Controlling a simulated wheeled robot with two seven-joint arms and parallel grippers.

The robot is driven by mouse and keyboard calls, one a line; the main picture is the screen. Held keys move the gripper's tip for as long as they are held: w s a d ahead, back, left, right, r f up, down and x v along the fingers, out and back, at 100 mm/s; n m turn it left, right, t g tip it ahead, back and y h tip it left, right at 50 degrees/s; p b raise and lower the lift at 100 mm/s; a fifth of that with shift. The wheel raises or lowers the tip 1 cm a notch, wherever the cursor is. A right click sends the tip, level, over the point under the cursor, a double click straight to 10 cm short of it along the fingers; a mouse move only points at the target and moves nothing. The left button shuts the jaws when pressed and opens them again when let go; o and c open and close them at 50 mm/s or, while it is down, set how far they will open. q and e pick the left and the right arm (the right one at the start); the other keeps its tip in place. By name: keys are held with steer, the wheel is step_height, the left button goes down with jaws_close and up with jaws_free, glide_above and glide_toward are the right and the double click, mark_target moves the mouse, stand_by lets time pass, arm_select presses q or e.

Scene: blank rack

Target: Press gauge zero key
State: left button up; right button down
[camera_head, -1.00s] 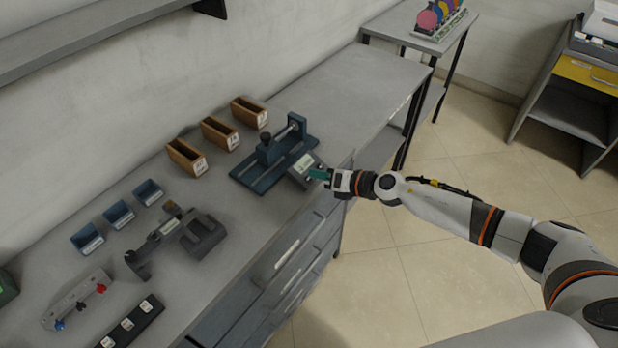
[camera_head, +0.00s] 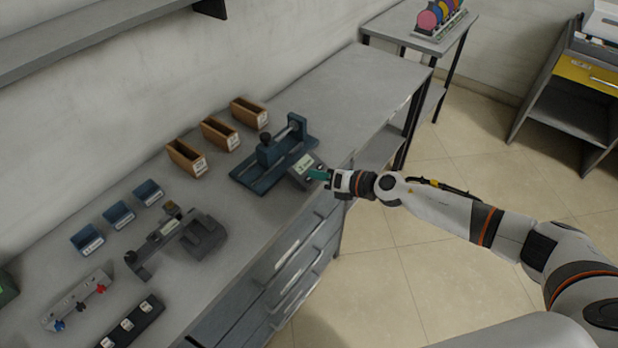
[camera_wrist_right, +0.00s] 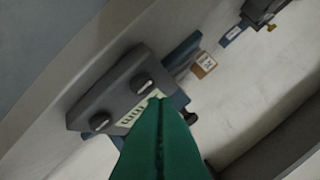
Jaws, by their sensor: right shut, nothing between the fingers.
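The gauge (camera_head: 303,169) is a dark grey sloped box with a pale display, at the front right of the blue fixture (camera_head: 262,177) on the bench. It also shows in the right wrist view (camera_wrist_right: 101,94), with its pale display and two dark round keys (camera_wrist_right: 142,86). My right gripper (camera_head: 318,174) is at the gauge's right side, its green fingers shut and empty. In the right wrist view the shut fingertips (camera_wrist_right: 157,100) overlap the display's end, close to the keys. I cannot tell whether they touch. My left gripper is out of view.
Three wooden bins (camera_head: 187,158) and three blue bins (camera_head: 118,215) stand along the back of the bench. A dark grey fixture (camera_head: 177,240) stands left of the blue one. The bench top (camera_head: 355,85) behind the blue fixture is clear.

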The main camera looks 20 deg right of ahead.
stand_by(0.6)
steer(key=shift+w+a+f, duration=0.15)
steer(key=shift+f, duration=0.25)
steer(key=shift+w+a+f+b, duration=0.1)
steer(key=shift+f+b, duration=0.2)
steer(key=shift+b, duration=0.15)
stand_by(0.4)
steer(key=shift+r, duration=0.1)
steer(key=shift+s+d+r+p, duration=0.2)
steer(key=shift+s+r+p, duration=0.1)
steer(key=shift+r+p, duration=0.4)
steer(key=r+p, duration=0.1)
steer(key=s+d+r+p, duration=0.1)
steer(key=r+p, duration=0.2)
steer(key=shift+s+d+r, duration=0.15)
steer(key=shift+s, duration=0.2)
stand_by(0.8)
